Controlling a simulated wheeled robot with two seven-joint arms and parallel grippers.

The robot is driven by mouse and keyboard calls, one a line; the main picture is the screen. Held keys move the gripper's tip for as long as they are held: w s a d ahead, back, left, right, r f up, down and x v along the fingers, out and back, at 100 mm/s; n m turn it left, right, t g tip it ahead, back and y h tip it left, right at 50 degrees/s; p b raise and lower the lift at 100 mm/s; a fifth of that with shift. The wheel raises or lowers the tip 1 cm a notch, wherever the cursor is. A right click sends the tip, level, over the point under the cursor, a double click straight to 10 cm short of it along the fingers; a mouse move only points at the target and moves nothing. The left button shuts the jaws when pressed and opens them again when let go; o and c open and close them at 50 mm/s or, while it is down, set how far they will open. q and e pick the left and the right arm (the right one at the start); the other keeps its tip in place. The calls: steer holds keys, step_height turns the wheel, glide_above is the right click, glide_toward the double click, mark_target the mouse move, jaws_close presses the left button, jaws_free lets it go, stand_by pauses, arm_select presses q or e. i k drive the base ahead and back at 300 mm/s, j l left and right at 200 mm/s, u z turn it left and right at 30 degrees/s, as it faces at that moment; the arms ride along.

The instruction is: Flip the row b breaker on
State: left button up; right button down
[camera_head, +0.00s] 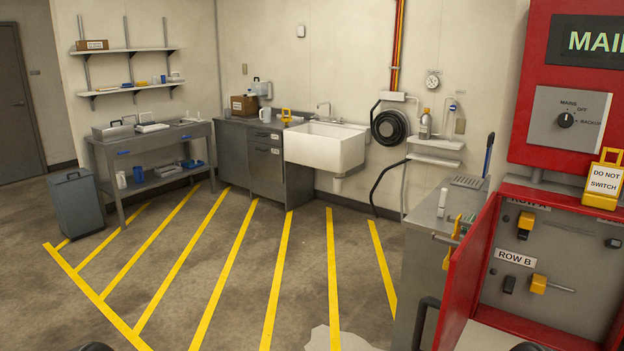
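The red breaker panel (565,185) stands at the right with its lower door (468,275) swung open to the left. Inside, a white ROW B label (515,258) sits above a small black switch (509,284) and a yellow block (538,284) with a thin pale rod pointing right. Above is a partly cut-off ROW A label (530,204) with another yellow block (526,220). Whether the row B breaker is on or off I cannot tell. Neither gripper shows clearly; only dark rounded shapes reach in at the bottom edge.
A grey counter (430,222) stands left of the open door. A pale puddle-like patch (340,339) lies on the yellow-striped floor. The sink (325,146) and workbench (150,155) are far back.

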mark_target(508, 287)
steer(key=z, duration=1.4)
